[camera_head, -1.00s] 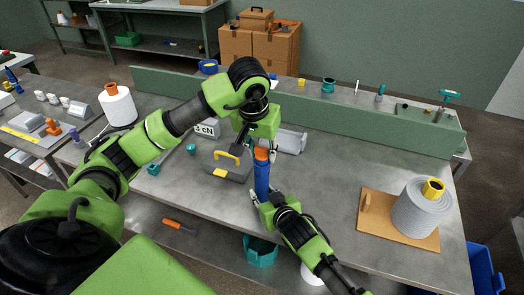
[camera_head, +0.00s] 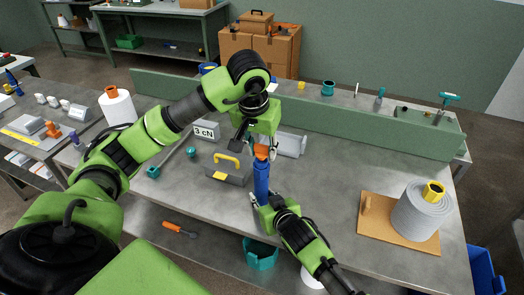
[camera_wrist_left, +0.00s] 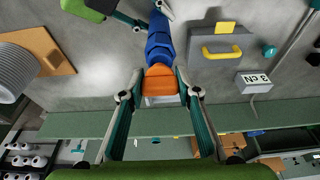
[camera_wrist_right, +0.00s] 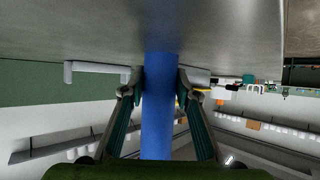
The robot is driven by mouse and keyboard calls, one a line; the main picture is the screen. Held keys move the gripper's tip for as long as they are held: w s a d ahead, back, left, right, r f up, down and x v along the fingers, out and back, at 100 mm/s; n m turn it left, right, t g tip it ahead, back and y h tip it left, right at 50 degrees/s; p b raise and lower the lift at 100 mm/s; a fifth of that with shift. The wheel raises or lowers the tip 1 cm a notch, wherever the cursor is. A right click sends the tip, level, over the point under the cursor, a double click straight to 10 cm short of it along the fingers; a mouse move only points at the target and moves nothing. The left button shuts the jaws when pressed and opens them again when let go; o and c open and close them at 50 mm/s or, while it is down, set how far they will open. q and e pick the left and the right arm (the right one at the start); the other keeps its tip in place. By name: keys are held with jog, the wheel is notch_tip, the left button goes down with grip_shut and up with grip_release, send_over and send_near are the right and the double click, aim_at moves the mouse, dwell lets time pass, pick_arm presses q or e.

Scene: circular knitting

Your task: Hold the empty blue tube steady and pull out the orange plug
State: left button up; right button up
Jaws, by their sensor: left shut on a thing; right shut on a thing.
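The blue tube (camera_head: 261,182) stands upright over the table in the middle of the head view, with the orange plug (camera_head: 261,151) at its top end. My right gripper (camera_head: 259,202) is shut on the lower part of the tube. In the right wrist view the tube (camera_wrist_right: 159,105) runs between both fingers. My left gripper (camera_head: 259,146) is above, its fingers pointing down at the plug. In the left wrist view the fingers are on both sides of the orange plug (camera_wrist_left: 160,80), shut on it, with the blue tube (camera_wrist_left: 160,40) beyond. The plug is still at the tube's end.
A grey box with a yellow handle (camera_head: 228,166) stands left of the tube, near the "3 cN" block (camera_head: 206,130). A grey yarn cone (camera_head: 420,212) stands on a wooden board (camera_head: 376,225) at the right. A green wall (camera_head: 350,123) runs along the back. Table between tube and board is clear.

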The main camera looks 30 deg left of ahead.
pick_arm(q)
jog(key=shift+r, duration=0.45)
pick_arm(e)
jog(key=shift+d+f, duration=0.2)
jog(key=shift+f, duration=0.3)
pick_arm(q)
jog(key=shift+r, duration=3.5)
pick_arm(e)
jog(key=o, duration=1)
pick_arm(q)
jog(key=shift+w+f, duration=0.1)
pick_arm(e)
jog(key=shift+o, duration=0.2)
jog(key=shift+a+r, duration=0.1)
jog(key=shift+w, duration=0.1)
jog(key=o, duration=0.6)
jog(key=shift+r, duration=0.15)
jog(key=shift+a+r, duration=0.1)
